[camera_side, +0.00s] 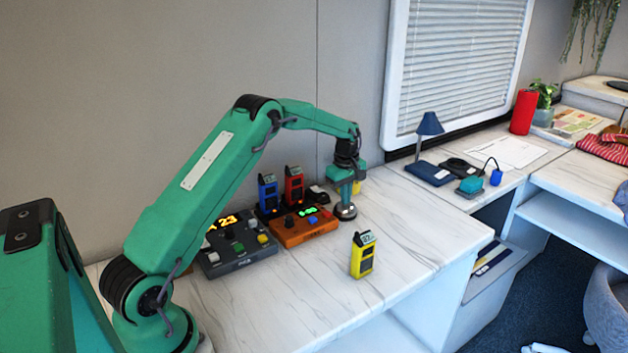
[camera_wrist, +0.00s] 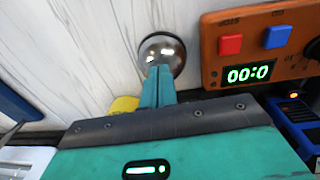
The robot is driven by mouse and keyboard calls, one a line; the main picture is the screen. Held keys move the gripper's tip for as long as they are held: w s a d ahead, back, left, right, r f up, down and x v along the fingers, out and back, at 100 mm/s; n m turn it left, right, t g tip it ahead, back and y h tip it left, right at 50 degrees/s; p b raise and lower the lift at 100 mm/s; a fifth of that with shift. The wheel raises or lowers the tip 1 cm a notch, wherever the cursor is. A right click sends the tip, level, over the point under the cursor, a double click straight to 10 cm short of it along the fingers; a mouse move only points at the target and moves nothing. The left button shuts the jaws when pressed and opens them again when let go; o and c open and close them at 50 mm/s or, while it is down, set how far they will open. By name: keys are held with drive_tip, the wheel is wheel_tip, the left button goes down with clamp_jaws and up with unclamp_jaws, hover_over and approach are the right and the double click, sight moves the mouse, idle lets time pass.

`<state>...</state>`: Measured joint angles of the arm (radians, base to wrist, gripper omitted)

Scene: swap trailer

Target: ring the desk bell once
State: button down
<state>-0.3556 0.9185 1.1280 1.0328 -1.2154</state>
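The desk bell (camera_side: 345,212) is a small silver dome on a dark base, standing on the white marbled desk just right of the orange box. In the wrist view the shiny dome (camera_wrist: 162,50) is at the top middle. My gripper (camera_side: 346,200) points down directly above the bell. In the wrist view the two green fingers (camera_wrist: 157,72) lie side by side, shut, with nothing between them. Their tips overlap the near edge of the dome in the picture. I cannot tell whether they touch it.
The orange timer box (camera_side: 305,234) with red and blue buttons (camera_wrist: 258,45) is close beside the bell. A dark control box (camera_side: 238,250) stands farther left. Blue and red handsets (camera_side: 293,187) stand behind. A yellow handset (camera_side: 362,256) stands in front. The desk right of the bell is clear.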

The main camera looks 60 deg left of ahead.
drive_tip(key=shift+s+f, duration=0.2)
wheel_tip(320, 180, up, 14)
drive_tip(key=shift+d+r, duration=0.15)
drive_tip(key=shift+r, duration=0.05)
idle(0.4)
drive_tip(key=shift+s, duration=0.1)
idle(0.5)
